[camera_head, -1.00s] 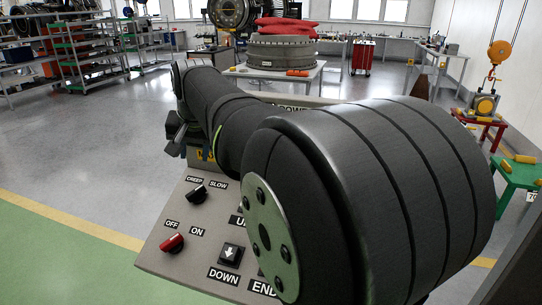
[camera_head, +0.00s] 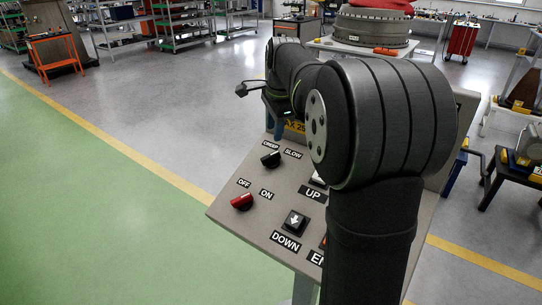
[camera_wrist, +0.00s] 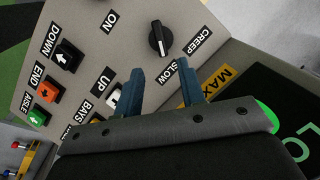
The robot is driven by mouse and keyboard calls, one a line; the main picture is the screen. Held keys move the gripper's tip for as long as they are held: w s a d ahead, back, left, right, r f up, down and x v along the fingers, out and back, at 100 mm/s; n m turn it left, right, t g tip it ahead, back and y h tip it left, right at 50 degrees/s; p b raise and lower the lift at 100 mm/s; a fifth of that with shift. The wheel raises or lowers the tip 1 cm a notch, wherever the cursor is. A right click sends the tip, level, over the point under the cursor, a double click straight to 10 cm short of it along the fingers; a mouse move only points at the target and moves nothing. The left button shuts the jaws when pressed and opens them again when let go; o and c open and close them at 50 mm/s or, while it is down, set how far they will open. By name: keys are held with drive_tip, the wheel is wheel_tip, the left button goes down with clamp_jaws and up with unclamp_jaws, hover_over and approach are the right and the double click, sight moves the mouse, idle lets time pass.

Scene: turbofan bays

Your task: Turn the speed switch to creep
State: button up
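The speed switch (camera_head: 271,158) is a black knob on the sloping grey control panel (camera_head: 233,213), below the CREEP and SLOW labels. It also shows in the wrist view (camera_wrist: 160,39), where the white line on it seems to point towards SLOW rather than CREEP. My gripper (camera_wrist: 160,66) is open and empty. Its two blue-grey fingers are spread apart, with their tips near the SLOW label and short of the knob, not touching it. In the head view my arm hides most of the gripper.
A red OFF/ON knob (camera_head: 242,201) and a black DOWN button (camera_head: 295,222) sit lower on the panel. In the wrist view, an orange END button (camera_wrist: 47,91) and a white UP button (camera_wrist: 114,98) show. A yellow MAX label (camera_wrist: 217,82) is close by the fingers.

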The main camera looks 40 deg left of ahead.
sight(271, 155)
drive_tip(key=x, duration=1.1)
drive_tip(key=shift+w+a+f, duration=0.1)
drive_tip(key=shift+f, duration=0.25)
drive_tip(key=shift+c, duration=0.5)
clamp_jaws()
